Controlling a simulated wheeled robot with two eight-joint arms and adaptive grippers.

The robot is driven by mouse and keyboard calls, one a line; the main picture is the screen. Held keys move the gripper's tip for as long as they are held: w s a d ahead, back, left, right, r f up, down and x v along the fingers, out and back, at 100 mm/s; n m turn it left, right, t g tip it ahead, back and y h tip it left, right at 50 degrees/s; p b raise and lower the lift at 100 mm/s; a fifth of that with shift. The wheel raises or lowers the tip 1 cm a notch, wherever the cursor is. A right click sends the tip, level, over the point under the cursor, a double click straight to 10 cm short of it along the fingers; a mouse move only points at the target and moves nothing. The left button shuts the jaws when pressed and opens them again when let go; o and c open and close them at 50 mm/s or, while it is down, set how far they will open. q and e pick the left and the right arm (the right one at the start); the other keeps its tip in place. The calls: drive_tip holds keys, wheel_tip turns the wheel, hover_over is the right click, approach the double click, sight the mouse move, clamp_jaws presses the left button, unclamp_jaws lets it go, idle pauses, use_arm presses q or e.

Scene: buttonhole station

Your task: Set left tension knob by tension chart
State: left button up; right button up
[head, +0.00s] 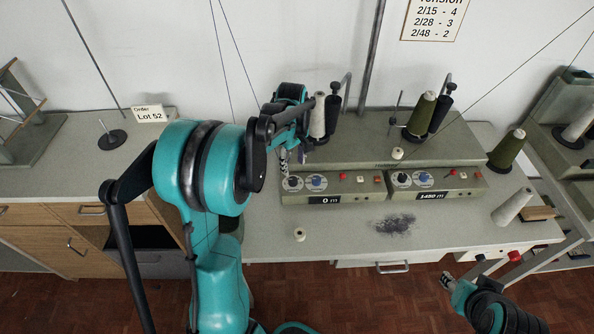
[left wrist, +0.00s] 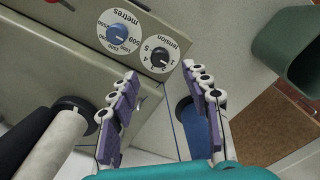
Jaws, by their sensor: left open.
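In the head view my left gripper (head: 287,162) hangs just above the dial. The tension chart (head: 433,20) reads 2/15 - 4, 2/28 - 3, 2/48 - 2. My right gripper (head: 448,282) is low at right.
A blue metres knob (head: 316,182) sits right beside the tension knob. The left display (head: 324,200) reads 0 m, the right display (head: 431,196) 1450 m. A card (head: 152,114) reads Order Lot 52. Cones (head: 421,113) stand on the winder; grey lint (head: 396,225) lies on the table.

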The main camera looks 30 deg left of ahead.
sight(293, 179)
use_arm(q)
drive_tip(key=shift+w+a+f+n, duration=0.3)
drive_tip(key=shift+f, duration=0.3)
wheel_tip(293, 179, down, 7)
drive_tip(key=b, duration=0.3)
drive_tip(key=shift+f, duration=0.2)
clamp_jaws()
